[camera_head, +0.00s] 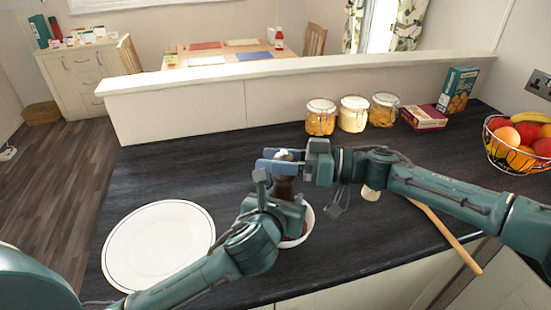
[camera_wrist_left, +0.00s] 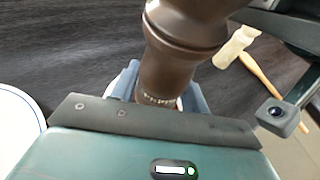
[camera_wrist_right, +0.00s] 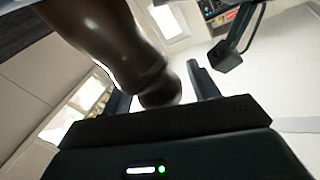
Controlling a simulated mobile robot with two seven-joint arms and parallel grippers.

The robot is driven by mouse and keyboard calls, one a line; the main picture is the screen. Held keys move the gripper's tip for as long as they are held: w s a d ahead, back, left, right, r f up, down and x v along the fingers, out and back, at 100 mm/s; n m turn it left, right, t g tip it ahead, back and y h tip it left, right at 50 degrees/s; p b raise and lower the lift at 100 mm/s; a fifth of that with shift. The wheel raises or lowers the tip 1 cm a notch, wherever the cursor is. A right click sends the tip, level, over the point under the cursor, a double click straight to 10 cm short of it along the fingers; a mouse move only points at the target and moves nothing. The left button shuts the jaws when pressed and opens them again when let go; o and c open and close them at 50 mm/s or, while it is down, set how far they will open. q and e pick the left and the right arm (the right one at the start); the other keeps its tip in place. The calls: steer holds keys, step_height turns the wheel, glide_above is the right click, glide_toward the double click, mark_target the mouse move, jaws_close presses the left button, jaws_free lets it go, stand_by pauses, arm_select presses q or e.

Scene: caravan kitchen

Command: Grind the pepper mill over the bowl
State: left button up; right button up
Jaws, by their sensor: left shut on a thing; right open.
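The dark brown pepper mill (camera_head: 284,187) stands upright over the counter, between my two grippers. My left gripper (camera_head: 278,197) is shut on its lower body; the left wrist view shows the mill (camera_wrist_left: 178,45) between the blue fingers. My right gripper (camera_head: 284,162) is open around the mill's top; the right wrist view shows the round knob (camera_wrist_right: 160,88) between the spread fingers. The white bowl (camera_head: 308,222) with reddish contents is below the mill, partly hidden by my left gripper. I cannot tell whether the mill's base is fully over it.
A white plate (camera_head: 158,247) lies left of the bowl. Several jars (camera_head: 353,114), boxes (camera_head: 457,90) and a wire fruit basket (camera_head: 517,155) stand at the back and right.

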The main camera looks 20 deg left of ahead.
steer(key=shift+c, duration=0.6)
steer(key=c, duration=0.9)
steer(key=shift+w+m+t, duration=0.1)
steer(key=shift+m+t, duration=1.1)
steer(key=shift+t, duration=0.7)
steer(key=shift+w+m+t, duration=0.2)
steer(key=shift+m+t, duration=0.9)
steer(key=shift+t, duration=0.8)
steer(key=o, duration=1)
